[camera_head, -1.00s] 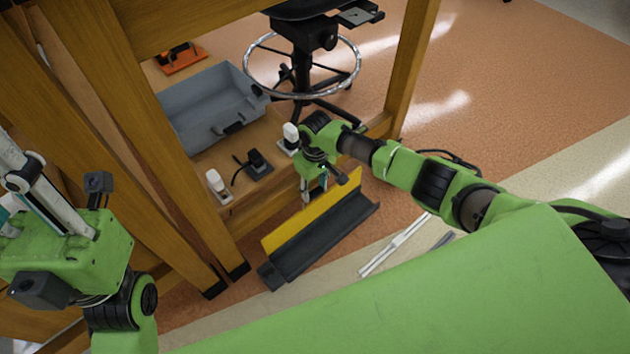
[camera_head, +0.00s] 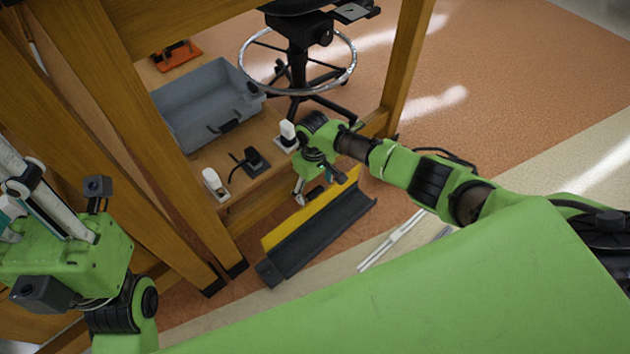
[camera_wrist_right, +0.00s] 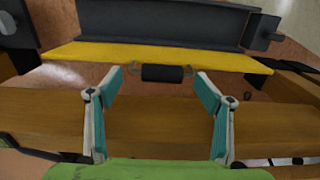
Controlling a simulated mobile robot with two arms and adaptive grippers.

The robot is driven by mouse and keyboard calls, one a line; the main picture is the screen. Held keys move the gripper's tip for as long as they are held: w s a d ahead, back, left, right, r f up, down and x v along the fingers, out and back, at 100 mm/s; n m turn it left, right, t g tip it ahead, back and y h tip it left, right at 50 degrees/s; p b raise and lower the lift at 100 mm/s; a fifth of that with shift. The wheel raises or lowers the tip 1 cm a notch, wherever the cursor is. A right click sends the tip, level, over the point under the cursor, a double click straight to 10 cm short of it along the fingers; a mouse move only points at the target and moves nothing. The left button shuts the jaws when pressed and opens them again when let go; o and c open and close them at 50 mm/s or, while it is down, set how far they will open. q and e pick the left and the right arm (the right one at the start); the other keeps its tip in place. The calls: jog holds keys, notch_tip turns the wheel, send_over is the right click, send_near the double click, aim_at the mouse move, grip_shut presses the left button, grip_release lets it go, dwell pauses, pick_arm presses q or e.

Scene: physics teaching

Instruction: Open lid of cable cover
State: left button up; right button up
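The cable cover is a long black channel (camera_head: 325,230) with a yellow lid (camera_head: 283,233), lying on the floor along the wooden bench. The lid is swung up from the channel along the bench side, and the dark inside shows. The lid (camera_wrist_right: 100,53) also shows in the right wrist view, with a black handle (camera_wrist_right: 167,73) on a wire bracket. My right gripper (camera_wrist_right: 158,76) has its fingers wide apart, either side of the handle; I see no contact. In the head view the right gripper (camera_head: 308,191) is partly hidden by its wrist. My left gripper (camera_head: 18,195) is at the left edge, its fingertips unclear.
A wooden bench leg (camera_head: 170,170) stands left of the cover. The bench's low shelf holds a grey bin (camera_head: 205,130), white plugs (camera_head: 214,183) and a black socket (camera_head: 252,160). A stool (camera_head: 300,60) stands behind. Pale strips (camera_head: 392,240) lie on the floor to the right.

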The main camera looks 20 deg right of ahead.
notch_tip(320, 180, up, 12)
jog(key=shift+f, duration=0.2)
dwell(0.6)
